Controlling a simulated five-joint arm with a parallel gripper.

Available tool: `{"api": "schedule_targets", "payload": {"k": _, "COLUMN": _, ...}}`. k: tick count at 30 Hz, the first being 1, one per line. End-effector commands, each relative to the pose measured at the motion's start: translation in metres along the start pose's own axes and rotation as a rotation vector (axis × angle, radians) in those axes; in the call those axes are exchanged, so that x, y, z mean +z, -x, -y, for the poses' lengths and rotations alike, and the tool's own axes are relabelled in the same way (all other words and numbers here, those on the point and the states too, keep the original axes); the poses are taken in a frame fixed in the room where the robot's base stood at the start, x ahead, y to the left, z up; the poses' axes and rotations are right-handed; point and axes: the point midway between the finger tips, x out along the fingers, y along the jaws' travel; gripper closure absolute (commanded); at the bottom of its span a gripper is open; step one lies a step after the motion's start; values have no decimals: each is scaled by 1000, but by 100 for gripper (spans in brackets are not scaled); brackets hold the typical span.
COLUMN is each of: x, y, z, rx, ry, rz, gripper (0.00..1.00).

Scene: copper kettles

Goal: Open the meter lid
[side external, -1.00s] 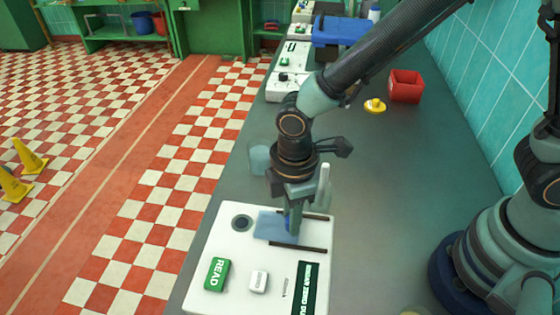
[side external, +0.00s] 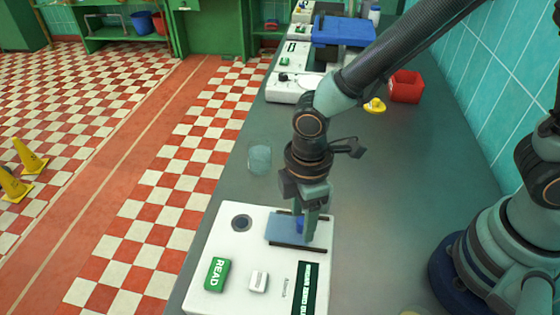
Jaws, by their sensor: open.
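The meter is a white box (side external: 215,290) on the grey bench, with a green READ button, a small white switch and a dark display strip. Its flat blue lid (side external: 280,228) lies on the top between two dark rails and appears to be a sliding panel. A small blue knob (side external: 299,223) stands on the lid. My gripper (side external: 309,230) is open and points down over the lid, with a finger just right of the knob. I cannot tell whether the finger touches it, and part of the lid is hidden behind the finger.
A clear block (side external: 259,159) stands on the bench behind the meter. A red bin (side external: 405,86) and a yellow knobbed piece (side external: 375,105) are farther back. More white boxes and a blue container (side external: 343,31) line the back left. The middle right of the bench (side external: 420,170) is clear.

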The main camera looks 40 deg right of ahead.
Motion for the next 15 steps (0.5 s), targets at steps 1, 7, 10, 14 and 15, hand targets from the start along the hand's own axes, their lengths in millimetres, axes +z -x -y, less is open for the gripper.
{"api": "schedule_targets", "payload": {"k": 1, "x": -1, "y": 4, "z": 0, "rx": 2, "ry": 0, "rz": -3, "gripper": 40}}
{"api": "schedule_targets", "payload": {"k": 7, "x": -2, "y": 34, "z": -1, "rx": 5, "ry": 0, "rz": -8, "gripper": 40}}
{"api": "schedule_targets", "payload": {"k": 10, "x": -2, "y": 56, "z": -1, "rx": 5, "ry": 0, "rz": -8, "gripper": 40}}
{"api": "schedule_targets", "payload": {"k": 14, "x": -1, "y": 82, "z": -1, "rx": 5, "ry": 0, "rz": -7, "gripper": 40}}
{"api": "schedule_targets", "payload": {"k": 15, "x": -2, "y": 89, "z": -1, "rx": 5, "ry": 0, "rz": -7, "gripper": 40}}
